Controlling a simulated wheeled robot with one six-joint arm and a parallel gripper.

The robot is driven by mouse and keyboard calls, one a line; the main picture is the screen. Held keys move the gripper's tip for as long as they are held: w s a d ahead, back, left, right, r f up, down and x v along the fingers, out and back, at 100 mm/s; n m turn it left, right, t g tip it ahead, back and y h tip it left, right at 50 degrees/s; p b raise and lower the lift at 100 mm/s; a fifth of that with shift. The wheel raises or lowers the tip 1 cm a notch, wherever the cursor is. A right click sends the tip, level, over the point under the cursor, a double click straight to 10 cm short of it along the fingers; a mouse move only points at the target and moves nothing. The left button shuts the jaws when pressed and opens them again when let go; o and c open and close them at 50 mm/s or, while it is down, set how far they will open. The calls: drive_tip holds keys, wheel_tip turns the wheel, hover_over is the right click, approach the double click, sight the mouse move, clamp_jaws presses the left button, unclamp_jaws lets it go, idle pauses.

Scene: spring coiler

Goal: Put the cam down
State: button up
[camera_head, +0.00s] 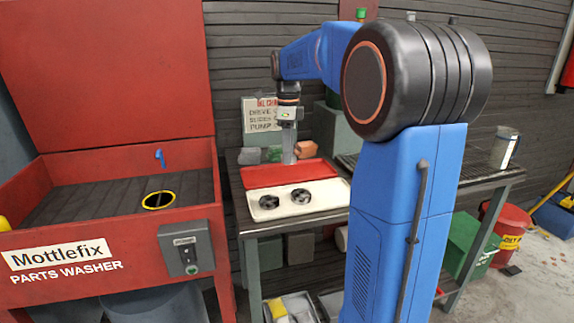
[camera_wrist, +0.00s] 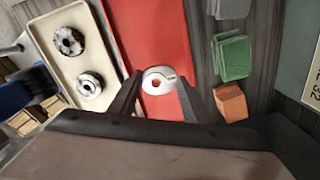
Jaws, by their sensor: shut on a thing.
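The cam (camera_wrist: 151,74) is a pale, rounded disc with a hole through which red shows. It sits between the fingertips of my gripper (camera_wrist: 158,88) in the wrist view, and the gripper is shut on it. Behind it lies a flat red tray or mat (camera_wrist: 146,32), which also shows on the bench in the head view (camera_head: 262,177). In the head view my gripper (camera_head: 289,157) points down at the back edge of the red surface. The cam cannot be made out there, and its height above the red surface is hard to tell.
Grey and green blocks (camera_wrist: 233,57) and an orange block (camera_wrist: 231,102) lie beside the red surface. A red parts washer (camera_head: 110,205) stands at the left.

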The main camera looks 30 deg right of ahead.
sight(288, 174)
drive_tip(key=shift+f, duration=2.25)
drive_tip(key=shift+f, duration=0.15)
drive_tip(key=o, duration=1.3)
wheel_tip(288, 174, up, 12)
drive_tip(key=shift+s+r, duration=0.1)
drive_tip(key=shift+r, duration=0.05)
